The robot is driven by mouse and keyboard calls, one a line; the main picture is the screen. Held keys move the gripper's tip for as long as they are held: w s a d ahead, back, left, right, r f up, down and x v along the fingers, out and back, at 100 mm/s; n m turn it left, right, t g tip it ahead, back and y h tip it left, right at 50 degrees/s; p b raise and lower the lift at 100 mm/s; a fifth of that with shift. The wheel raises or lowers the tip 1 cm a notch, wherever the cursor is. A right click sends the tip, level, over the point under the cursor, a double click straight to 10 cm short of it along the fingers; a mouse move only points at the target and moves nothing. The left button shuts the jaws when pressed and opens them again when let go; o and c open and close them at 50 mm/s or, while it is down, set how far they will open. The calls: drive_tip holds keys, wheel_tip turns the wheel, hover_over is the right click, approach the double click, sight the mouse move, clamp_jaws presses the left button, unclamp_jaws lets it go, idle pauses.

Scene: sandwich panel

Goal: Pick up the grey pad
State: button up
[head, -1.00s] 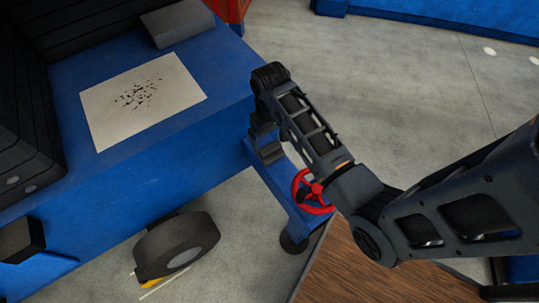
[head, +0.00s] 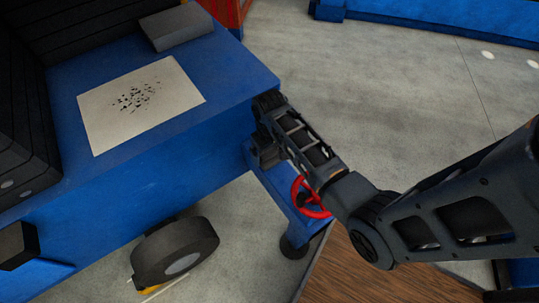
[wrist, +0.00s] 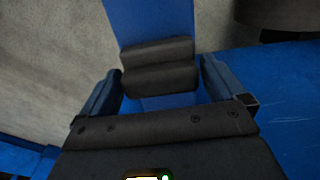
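A dark grey padded block (wrist: 158,65), with a groove across it, sits on a narrow blue bar; it also shows small and partly hidden below my arm in the head view (head: 269,157). My gripper (wrist: 160,85) points down over the bar, its two blue-black fingers spread with the block between them in the picture. I cannot tell whether they touch it. A flat grey block (head: 177,27) lies at the back of the blue bench, away from my gripper. I cannot tell for sure which of the two is the grey pad.
The blue bench (head: 215,75) stands at the left, with a speckled pale sheet (head: 140,103) on it. A red handwheel (head: 311,197) is on the blue bar close below my arm. A black wheel (head: 175,253) and a wooden surface (head: 350,270) are in front. Open floor lies behind.

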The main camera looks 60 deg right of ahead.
drive_tip(key=c, duration=0.7)
drive_tip(key=shift+r, duration=0.15)
wheel_tip(320, 180, up, 10)
drive_tip(key=shift+f+p, duration=0.1)
drive_tip(key=shift+p, duration=0.65)
